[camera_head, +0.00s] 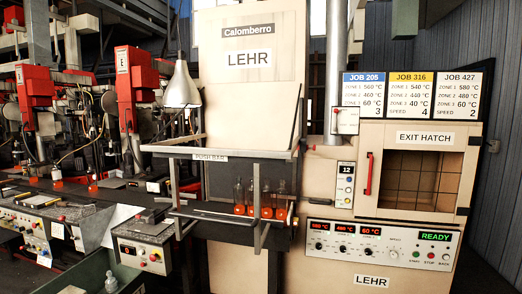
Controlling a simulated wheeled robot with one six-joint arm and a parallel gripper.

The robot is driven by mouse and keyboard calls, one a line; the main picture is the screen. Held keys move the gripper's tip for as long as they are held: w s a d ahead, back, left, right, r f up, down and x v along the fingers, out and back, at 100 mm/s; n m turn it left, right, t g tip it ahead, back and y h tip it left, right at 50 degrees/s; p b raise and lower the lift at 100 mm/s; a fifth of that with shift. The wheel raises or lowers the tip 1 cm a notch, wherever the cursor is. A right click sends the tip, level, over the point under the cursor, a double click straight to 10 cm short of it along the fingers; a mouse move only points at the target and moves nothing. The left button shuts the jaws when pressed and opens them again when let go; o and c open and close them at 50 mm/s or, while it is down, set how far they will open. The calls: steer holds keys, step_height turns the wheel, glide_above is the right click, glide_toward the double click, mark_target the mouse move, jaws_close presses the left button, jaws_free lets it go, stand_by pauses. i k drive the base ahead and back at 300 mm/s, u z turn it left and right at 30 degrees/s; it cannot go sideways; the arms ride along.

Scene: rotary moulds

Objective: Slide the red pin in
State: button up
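I cannot tell for sure which part is the red pin. A small red spot shows at the left edge of a white box (346,120) above the control column. A longer upright red bar (369,174), like a handle, is at the left edge of the exit hatch (424,181). Whether either is in or out of a hole is too small to tell. My gripper is not in view.
The lehr (249,80) stands in the middle, with its push bar (222,216) in front of several glowing-bottomed bottles (266,203). A control panel (384,243) reads READY. A job board (411,95) hangs above the hatch. Red-topped machines (130,85) fill the left.

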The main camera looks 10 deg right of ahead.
mark_target(314, 148)
steer(key=u, duration=0.85)
steer(key=k, duration=0.75)
steer(key=z, duration=1.85)
steer(key=i, duration=0.8)
steer(key=z, duration=0.5)
steer(key=i, duration=1)
steer(key=u, duration=0.75)
steer(key=i, duration=0.8)
steer(key=u, duration=1.3)
steer(key=i, duration=0.25)
steer(key=u, duration=0.1)
